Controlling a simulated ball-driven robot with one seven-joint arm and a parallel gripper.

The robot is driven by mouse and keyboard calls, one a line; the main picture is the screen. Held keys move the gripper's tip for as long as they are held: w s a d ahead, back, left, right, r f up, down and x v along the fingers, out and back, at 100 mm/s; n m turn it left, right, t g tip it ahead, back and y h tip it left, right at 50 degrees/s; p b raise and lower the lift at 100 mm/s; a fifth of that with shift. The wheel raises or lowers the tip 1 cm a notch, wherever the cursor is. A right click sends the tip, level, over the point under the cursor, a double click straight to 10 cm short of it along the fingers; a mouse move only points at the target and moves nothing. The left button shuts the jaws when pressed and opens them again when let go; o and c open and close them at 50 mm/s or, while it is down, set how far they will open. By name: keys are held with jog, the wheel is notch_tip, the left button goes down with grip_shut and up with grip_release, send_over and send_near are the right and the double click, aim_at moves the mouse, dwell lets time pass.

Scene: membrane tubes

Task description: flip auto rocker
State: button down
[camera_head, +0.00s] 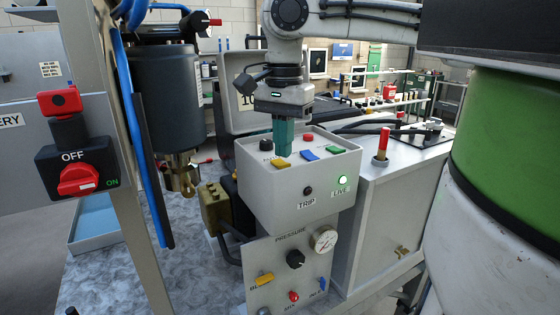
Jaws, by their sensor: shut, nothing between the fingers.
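A grey control box (296,190) stands in the middle, with yellow (281,163), blue (309,154) and green (335,149) rockers on its sloping top. The labels beside the rockers are too small to read, so I cannot tell which is the auto rocker. My gripper (284,153) points down over the box top, its teal fingers shut and empty. Its tips are just behind the yellow rocker and left of the blue one. I cannot tell whether they touch the box. The fingers hide part of the top.
The box front has a dark TRIP button (308,191) and a lit green LIVE lamp (343,181). A PRESSURE panel (276,270) with gauge and knob is below. A black button (265,145) and a red one (308,137) flank the fingers.

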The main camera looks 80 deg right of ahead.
aim_at(284, 164)
jog(key=shift+f+b, duration=0.55)
jog(key=shift+f, duration=0.3)
dwell(0.7)
jog(key=shift+r, duration=0.1)
notch_tip(284, 164, up, 7)
jog(key=p, duration=0.6)
jog(key=shift+p, duration=0.35)
dwell(0.5)
